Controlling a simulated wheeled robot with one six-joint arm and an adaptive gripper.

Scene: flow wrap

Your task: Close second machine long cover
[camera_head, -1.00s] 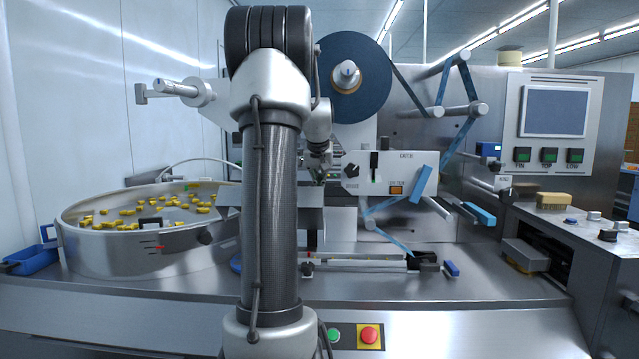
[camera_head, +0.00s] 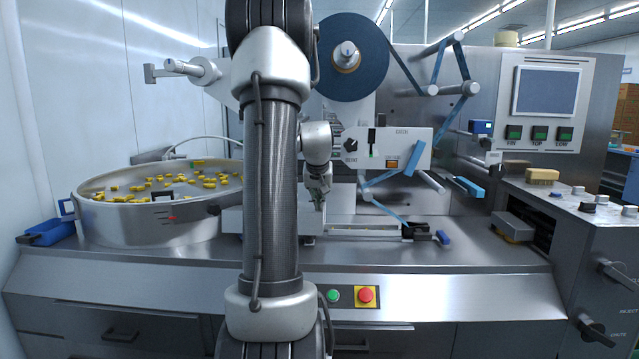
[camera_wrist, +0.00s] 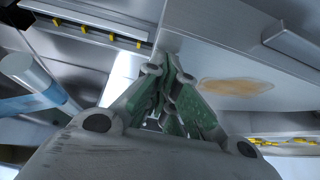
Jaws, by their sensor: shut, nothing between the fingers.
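In the head view my gripper (camera_head: 318,204) points down behind and right of my upright arm link, just over a grey metal housing (camera_head: 309,224) in the middle of the machine. In the wrist view the green fingers (camera_wrist: 165,80) are together and empty. A broad smooth metal panel (camera_wrist: 225,55) with a brownish patch and a grey bar lies close beyond the fingertips; whether they touch it I cannot tell. I cannot tell for sure which part is the long cover. My arm hides part of the housing.
A round bowl (camera_head: 160,228) with yellow pieces stands at left. A narrow channel (camera_wrist: 80,28) with yellow pieces runs beside the panel. A film reel (camera_head: 372,75) and a control box (camera_head: 410,150) stand close above and right. The front deck (camera_head: 430,264) is clear.

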